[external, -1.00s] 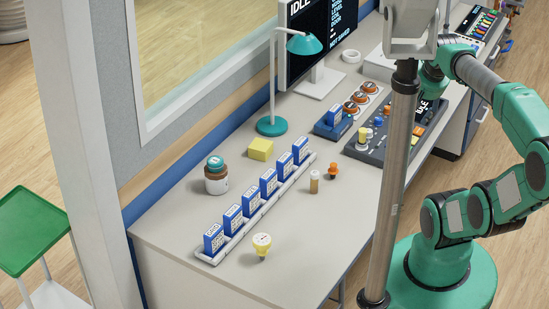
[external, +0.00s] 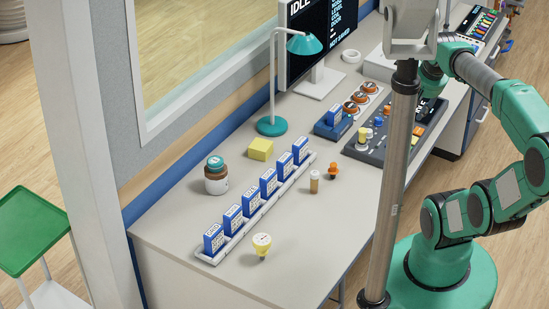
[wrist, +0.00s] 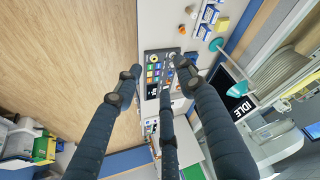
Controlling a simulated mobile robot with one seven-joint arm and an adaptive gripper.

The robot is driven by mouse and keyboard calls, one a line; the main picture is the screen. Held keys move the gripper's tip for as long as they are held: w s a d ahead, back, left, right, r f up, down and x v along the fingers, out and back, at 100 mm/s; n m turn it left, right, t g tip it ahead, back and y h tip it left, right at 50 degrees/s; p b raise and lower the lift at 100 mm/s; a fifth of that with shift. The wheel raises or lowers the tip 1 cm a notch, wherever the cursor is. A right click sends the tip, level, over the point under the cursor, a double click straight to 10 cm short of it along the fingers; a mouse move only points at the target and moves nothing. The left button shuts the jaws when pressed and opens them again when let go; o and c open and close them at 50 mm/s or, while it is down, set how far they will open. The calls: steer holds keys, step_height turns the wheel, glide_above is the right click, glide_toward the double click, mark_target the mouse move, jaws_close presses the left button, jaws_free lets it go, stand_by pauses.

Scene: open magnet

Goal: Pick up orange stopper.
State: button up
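The orange stopper (external: 333,172) stands upright on the grey bench in the external view, to the right of a small brown-and-white vial (external: 314,182). My gripper (wrist: 157,72) shows in the wrist view with its dark fingers spread apart and nothing between them. It is well away from the stopper. In the external view my gripper is hidden behind the grey post and display housing.
A rack of blue cards (external: 243,230), a yellow bulb-shaped piece (external: 262,245), a yellow block (external: 260,149) and a lidded jar (external: 216,176) stand on the bench. A control panel (external: 380,143) and teal lamp (external: 272,126) are farther back. The bench front near the stopper is clear.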

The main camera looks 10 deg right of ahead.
steer(key=w+a+f+n+g+b, duration=0.1)
steer(key=w+f+g, duration=0.1)
steer(key=w, duration=1)
steer(key=n+g+b, duration=0.2)
steer(key=n+g, duration=0.1)
steer(key=g, duration=0.1)
glide_above(333, 164)
step_height(333, 164, down, 32)
steer(key=shift+f+b, duration=1)
steer(key=shift+f, duration=3.25)
